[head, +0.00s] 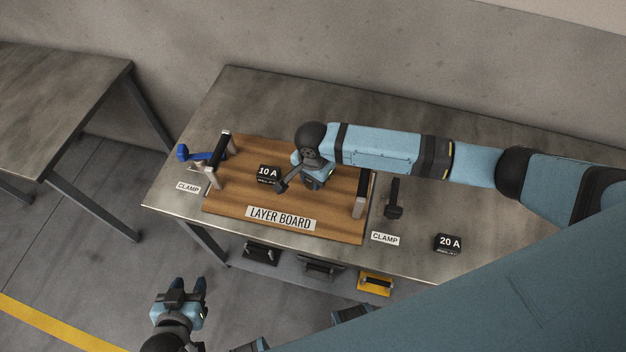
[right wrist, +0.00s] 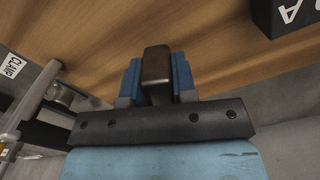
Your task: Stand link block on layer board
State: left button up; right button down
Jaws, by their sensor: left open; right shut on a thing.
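The layer board (head: 235,200), a brown wooden board with a printed name label, lies on the grey table. My right gripper (head: 316,182) is over the right half of the board, shut on a dark block, taken to be the link block (right wrist: 156,66). The block sits between the blue fingers in the right wrist view; in the head view the gripper mostly hides it. Whether its lower end touches the board cannot be told. My left gripper (head: 187,287) is open and empty, in front of the table at the lower left.
A black 10 A block (head: 268,175) stands on the board, left of my right gripper. Metal-and-black handles (head: 360,194) stand at the board's ends.

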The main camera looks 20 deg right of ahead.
jog(key=shift+f, duration=0.9)
jog(key=c, duration=0.9)
grip_release()
jog(key=shift+f, duration=0.1)
